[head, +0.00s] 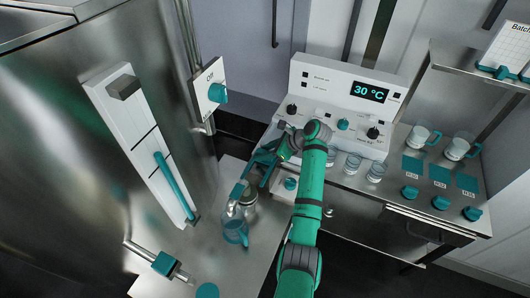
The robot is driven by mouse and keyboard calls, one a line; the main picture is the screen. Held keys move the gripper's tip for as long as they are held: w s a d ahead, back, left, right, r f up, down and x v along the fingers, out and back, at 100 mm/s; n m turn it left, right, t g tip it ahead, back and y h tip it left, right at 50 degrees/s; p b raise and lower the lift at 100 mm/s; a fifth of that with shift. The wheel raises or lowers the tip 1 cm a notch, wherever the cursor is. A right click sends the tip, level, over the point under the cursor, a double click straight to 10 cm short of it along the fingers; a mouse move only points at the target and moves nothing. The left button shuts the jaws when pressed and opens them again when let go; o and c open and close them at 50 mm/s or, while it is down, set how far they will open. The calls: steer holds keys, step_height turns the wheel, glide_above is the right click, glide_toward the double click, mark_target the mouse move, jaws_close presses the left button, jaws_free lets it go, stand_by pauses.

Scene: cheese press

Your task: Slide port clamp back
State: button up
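A teal block (165,263) sits on a short metal pipe at the lower left, low on the steel vat; it may be the port clamp, but I cannot be sure. My gripper (252,188) is near the middle of the view, pointing down and left. Its two teal fingers look spread apart, with nothing clearly between them. It is above and right of the block, well apart from it. A clear jar (249,205) stands just below the fingertips; I cannot tell whether they touch it.
A clear jug with teal (235,230) stands on the steel table (215,262). The steel vat (60,170) fills the left and carries a white panel with a teal handle (174,186). A control box (345,105) reading 30 °C, glasses and mugs are at the right.

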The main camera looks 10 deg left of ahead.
steer(key=shift+f, duration=0.1)
steer(key=shift+c, duration=0.4)
jaws_close()
steer(key=shift+w, duration=0.7)
steer(key=shift+d, duration=0.1)
steer(key=shift+o, duration=0.4)
jaws_free()
steer(key=v, duration=1)
steer(key=shift+d+r, duration=0.25)
steer(key=shift+r, duration=0.1)
steer(key=shift+f, duration=0.1)
